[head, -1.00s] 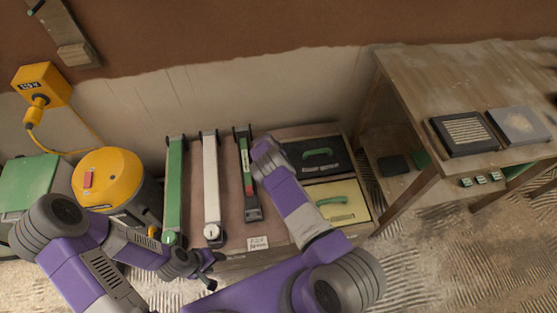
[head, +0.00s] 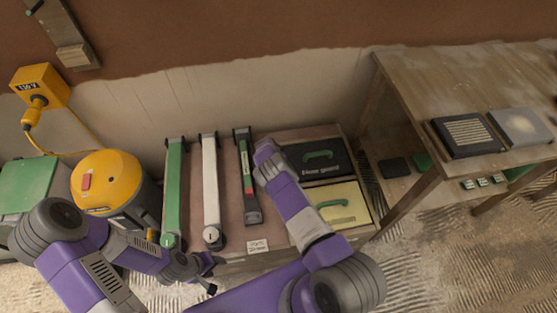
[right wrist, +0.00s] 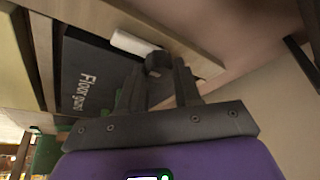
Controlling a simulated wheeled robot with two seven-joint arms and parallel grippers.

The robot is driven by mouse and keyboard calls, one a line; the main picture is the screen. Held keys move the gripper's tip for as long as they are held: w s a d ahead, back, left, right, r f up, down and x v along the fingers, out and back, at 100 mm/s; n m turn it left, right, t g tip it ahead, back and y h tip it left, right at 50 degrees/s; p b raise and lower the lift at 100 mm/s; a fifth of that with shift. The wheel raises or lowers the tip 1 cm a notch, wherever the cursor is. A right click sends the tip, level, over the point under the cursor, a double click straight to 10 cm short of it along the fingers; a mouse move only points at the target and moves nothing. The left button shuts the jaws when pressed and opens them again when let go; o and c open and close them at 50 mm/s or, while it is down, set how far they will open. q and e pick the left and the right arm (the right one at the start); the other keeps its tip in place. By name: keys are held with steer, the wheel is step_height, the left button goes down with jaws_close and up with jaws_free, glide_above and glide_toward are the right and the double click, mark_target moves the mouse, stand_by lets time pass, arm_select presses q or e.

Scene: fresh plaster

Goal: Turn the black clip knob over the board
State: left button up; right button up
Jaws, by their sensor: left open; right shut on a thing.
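The black board (head: 335,160), lettered "Floor guard", lies at the back right of the low bench with a green handle (head: 318,155) on it. In the right wrist view the board (right wrist: 85,75) is partly covered by a wooden strip. The black clip knob (right wrist: 158,62) sits at the strip, between the fingertips of my right gripper (right wrist: 160,76), which is shut on it. In the head view my right wrist hides the knob and fingertips. My left gripper (head: 212,274) is open and empty, low in front of the bench.
A green bar (head: 174,195), a white bar (head: 210,180) and a black tool (head: 247,175) lie left of my right arm. A cream board (head: 340,207) lies in front of the black one. A yellow machine (head: 105,180) stands left, a wooden table (head: 465,85) right.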

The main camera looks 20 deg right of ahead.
steer(key=n+t+y, duration=0.1)
steer(key=n, duration=0.2)
steer(key=shift+s+d+n, duration=0.1)
steer(key=shift+n, duration=0.2)
steer(key=n+y, duration=0.1)
steer(key=n, duration=0.1)
steer(key=n+t, duration=0.1)
steer(key=n, duration=0.2)
steer(key=shift+d+y, duration=0.15)
steer(key=shift+y, duration=0.25)
steer(key=n+y, duration=0.1)
steer(key=n, duration=0.4)
steer(key=shift+d+y, duration=0.15)
steer(key=shift+y, duration=0.25)
steer(key=shift+n+y, duration=0.7)
steer(key=shift+n, duration=1.4)
steer(key=o, duration=1.1)
steer(key=shift+c, duration=0.2)
steer(key=shift+r, duration=0.1)
